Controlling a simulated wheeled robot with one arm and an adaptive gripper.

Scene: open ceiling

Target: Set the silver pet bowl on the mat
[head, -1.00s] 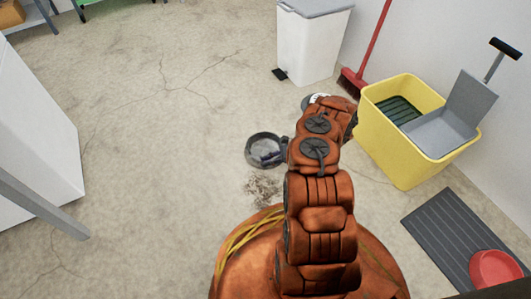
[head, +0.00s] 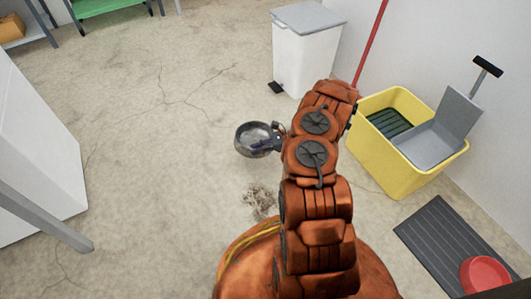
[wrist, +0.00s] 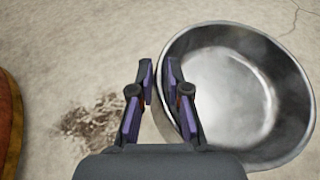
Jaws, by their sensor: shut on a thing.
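The silver pet bowl (head: 257,139) is at the middle of the head view, left of my arm; its inside faces up. In the wrist view, the bowl (wrist: 235,85) fills the right side. My gripper (wrist: 158,88) is shut on the bowl's near-left rim, with one finger inside the bowl and one outside. In the head view, my gripper (head: 280,140) is partly hidden by my arm. The dark grey ribbed mat (head: 440,232) lies on the floor at the lower right, apart from the bowl.
A red bowl (head: 485,274) sits on the mat's near end. A yellow mop bucket (head: 400,165) stands between my arm and the right wall. A white pedal bin (head: 305,55) stands behind. Scattered debris (head: 260,199) lies near my base.

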